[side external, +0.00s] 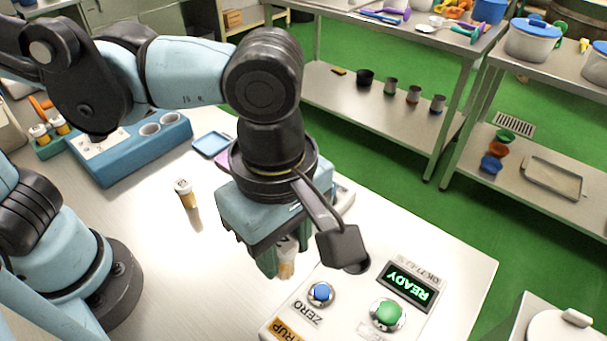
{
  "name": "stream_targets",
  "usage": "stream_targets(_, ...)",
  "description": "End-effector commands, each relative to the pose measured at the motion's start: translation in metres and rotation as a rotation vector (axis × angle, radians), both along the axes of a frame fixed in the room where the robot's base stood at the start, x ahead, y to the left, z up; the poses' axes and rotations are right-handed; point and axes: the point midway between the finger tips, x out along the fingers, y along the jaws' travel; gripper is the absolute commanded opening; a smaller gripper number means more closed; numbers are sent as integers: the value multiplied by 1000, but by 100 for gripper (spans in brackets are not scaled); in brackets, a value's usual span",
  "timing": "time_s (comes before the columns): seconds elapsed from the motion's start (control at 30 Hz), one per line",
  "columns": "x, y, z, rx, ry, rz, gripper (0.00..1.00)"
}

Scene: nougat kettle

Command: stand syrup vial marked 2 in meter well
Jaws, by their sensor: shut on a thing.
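My gripper (277,262) points down over the left edge of the white meter (455,265) and is shut on a syrup vial (287,268). The vial looks upright, with a pale label and amber body; the fingers cover much of it, and I cannot read its number surely. Whether its base touches anything is unclear. The meter has a lit READY display (408,287), a blue ZERO button (321,293) and a green button (388,314). A dark round opening shows partly behind my wrist camera; I cannot tell whether it is the well.
Another white-capped amber vial (187,194) stands alone on the table (150,230). A blue block (115,168) with round wells is at the back left, beside a green rack (50,148) holding vials. A small blue tray (211,145) lies behind my gripper.

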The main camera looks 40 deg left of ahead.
Motion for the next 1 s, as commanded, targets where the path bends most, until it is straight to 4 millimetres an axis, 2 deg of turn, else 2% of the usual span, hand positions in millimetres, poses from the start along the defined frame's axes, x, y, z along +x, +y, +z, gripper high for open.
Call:
stream_targets(0.03,13,-7,-1,0,0,-16,6)
stream_targets(0.2,53,-24,-9,0,0,-94,6)
stream_targets(0.43,93,-38,-23,0,0,-174,6)
stream_targets(0.63,107,-41,-30,0,0,-204,6)
stream_targets(0.77,108,-41,-36,0,0,-207,6)
stream_targets(1.0,108,-41,-58,0,-1,-206,6)
